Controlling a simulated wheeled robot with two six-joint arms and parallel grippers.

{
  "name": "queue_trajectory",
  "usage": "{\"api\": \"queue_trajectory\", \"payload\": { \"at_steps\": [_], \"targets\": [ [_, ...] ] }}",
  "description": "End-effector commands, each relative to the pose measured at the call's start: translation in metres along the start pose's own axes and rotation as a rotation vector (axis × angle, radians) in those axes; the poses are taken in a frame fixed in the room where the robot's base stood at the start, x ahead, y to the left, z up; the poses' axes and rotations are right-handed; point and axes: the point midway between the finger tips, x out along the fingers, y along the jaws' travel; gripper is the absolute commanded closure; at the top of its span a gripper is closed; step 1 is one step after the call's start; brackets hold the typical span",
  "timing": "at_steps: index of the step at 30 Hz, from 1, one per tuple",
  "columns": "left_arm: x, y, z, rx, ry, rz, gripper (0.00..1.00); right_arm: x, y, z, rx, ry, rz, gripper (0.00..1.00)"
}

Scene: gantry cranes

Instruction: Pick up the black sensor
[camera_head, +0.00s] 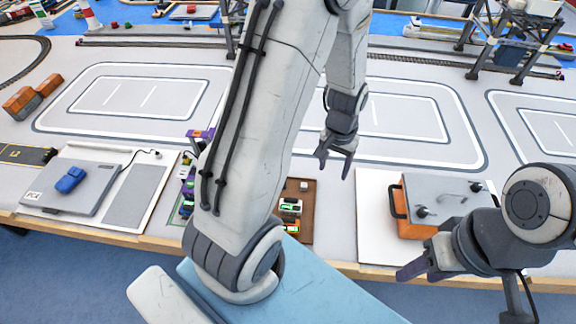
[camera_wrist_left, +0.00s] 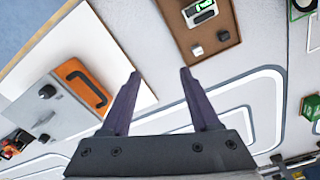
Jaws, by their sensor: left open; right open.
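A small black sensor (camera_wrist_left: 223,36) sits on a brown tray (camera_wrist_left: 227,13) in the left wrist view, beside a small pale cube (camera_wrist_left: 197,51) near the tray's corner. In the head view the tray (camera_head: 309,225) and the pale cube (camera_head: 304,186) show, but my left arm seems to hide the sensor. My left gripper (camera_head: 334,171) is open and empty, above the table just beyond the tray's far right corner. Its spread fingers also show in the left wrist view (camera_wrist_left: 160,73). My right gripper (camera_head: 414,270) is open near the table's front edge, by the orange case.
An orange case with a grey lid (camera_head: 450,195) stands on a white sheet (camera_head: 375,220) right of the tray. A device with a green display (camera_head: 290,207) lies on the tray. A grey panel with a blue object (camera_head: 71,180) is at left. Outlined table areas behind are clear.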

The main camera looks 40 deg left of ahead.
Motion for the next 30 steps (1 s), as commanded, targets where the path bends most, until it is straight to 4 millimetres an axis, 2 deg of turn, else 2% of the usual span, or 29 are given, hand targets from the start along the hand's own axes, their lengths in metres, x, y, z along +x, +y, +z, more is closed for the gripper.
{"api": "queue_trajectory", "payload": {
  "at_steps": [1,3,6,9,14,21,30],
  "targets": [
    [0.005,-0.033,-0.006,-0.096,-0.017,-0.006,0.38,-0.021,-0.002,-0.001,0.0,0.0,0.0,0.5],
    [0.023,-0.068,-0.01,-0.195,-0.019,-0.011,0.38,-0.032,-0.002,-0.002,0.001,0.0,0.0,0.5],
    [0.045,-0.108,-0.007,-0.304,-0.021,-0.015,0.38,-0.043,-0.003,-0.002,0.001,0.0,0.0,0.5],
    [0.061,-0.133,-0.001,-0.374,-0.021,-0.017,0.38,-0.049,-0.004,-0.003,0.001,0.0,0.0,0.5],
    [0.078,-0.149,0.004,-0.417,-0.021,-0.018,0.38,-0.053,-0.004,-0.003,0.001,0.0,0.0,0.5],
    [0.112,-0.15,0.004,-0.418,-0.022,-0.018,0.38,-0.06,-0.004,-0.003,0.001,0.0,0.0,0.5],
    [0.135,-0.152,0.005,-0.418,-0.021,-0.018,0.38,-0.064,-0.005,-0.003,0.001,0.0,0.0,0.5]
  ]
}}
